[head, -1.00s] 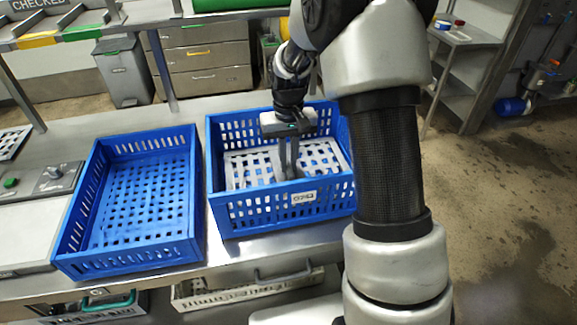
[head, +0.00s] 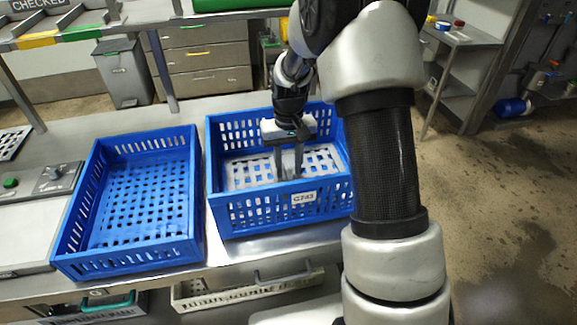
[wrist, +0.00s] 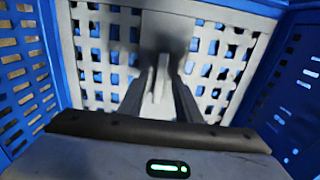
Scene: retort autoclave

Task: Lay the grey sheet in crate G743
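The grey sheet (head: 252,172) is a flat panel full of square holes. It lies low inside the blue crate G743 (head: 275,217), apparently flat on its floor; it also fills the upper wrist view (wrist: 215,62). The crate's white label reads G743. My gripper (head: 288,175) is inside the crate, over the middle of the sheet. Its two fingers stand apart, one on each side of a narrow grey upright piece at the sheet's middle, as the wrist view (wrist: 160,82) shows. Whether a finger touches that piece is hard to tell.
A second blue crate (head: 190,222), empty, stands close to the left on the steel table. A control box (head: 50,182) with a green button is further left. The walls of crate G743 (wrist: 52,45) surround my gripper closely.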

